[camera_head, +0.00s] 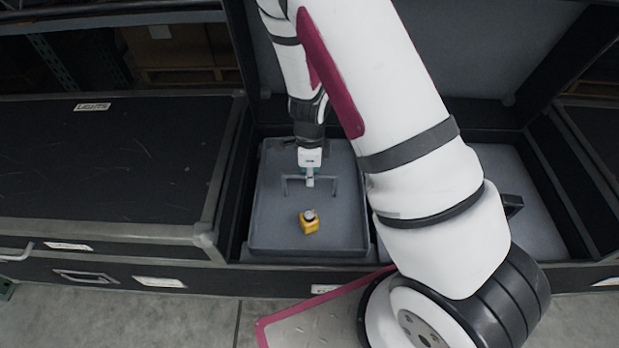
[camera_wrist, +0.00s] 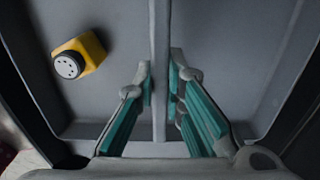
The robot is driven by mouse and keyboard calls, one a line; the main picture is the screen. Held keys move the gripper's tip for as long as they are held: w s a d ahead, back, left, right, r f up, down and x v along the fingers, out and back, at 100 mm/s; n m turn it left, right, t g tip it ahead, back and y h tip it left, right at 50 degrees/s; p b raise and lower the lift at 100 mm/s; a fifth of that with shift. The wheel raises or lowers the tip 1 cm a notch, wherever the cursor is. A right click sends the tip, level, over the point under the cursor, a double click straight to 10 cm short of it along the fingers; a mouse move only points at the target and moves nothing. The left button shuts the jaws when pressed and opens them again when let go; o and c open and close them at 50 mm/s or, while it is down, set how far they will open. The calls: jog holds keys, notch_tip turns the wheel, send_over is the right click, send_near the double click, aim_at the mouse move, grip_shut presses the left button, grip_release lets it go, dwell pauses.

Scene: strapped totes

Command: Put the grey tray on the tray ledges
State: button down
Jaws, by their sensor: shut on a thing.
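The grey tray (camera_head: 268,218) is in the left part of an open black case, roughly level. It also shows in the wrist view (camera_wrist: 235,35). A bar handle (camera_head: 292,179) stands across its middle. My gripper (camera_head: 309,183) comes down from above, and its teal fingers (camera_wrist: 162,75) are shut on the handle, one on each side. A small yellow item with a round grey top (camera_head: 309,225) stands on the tray in front of the handle. I cannot make out the tray ledges, which the tray seems to cover, nor tell whether the tray rests on anything.
The open case (camera_head: 555,165) has dark walls close around the tray. Its right part has a grey floor (camera_head: 510,172) and a dark handle-like piece (camera_head: 512,203), partly behind my arm. A closed black case marked LIGHTS (camera_head: 110,160) stands at the left. Concrete floor (camera_head: 190,325) lies in front.

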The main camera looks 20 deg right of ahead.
jog(key=shift+f, duration=0.15)
jog(key=c, duration=1.7)
grip_release()
notch_tip(320, 180, up, 12)
jog(key=p, duration=0.5)
jog(key=shift+r, duration=0.2)
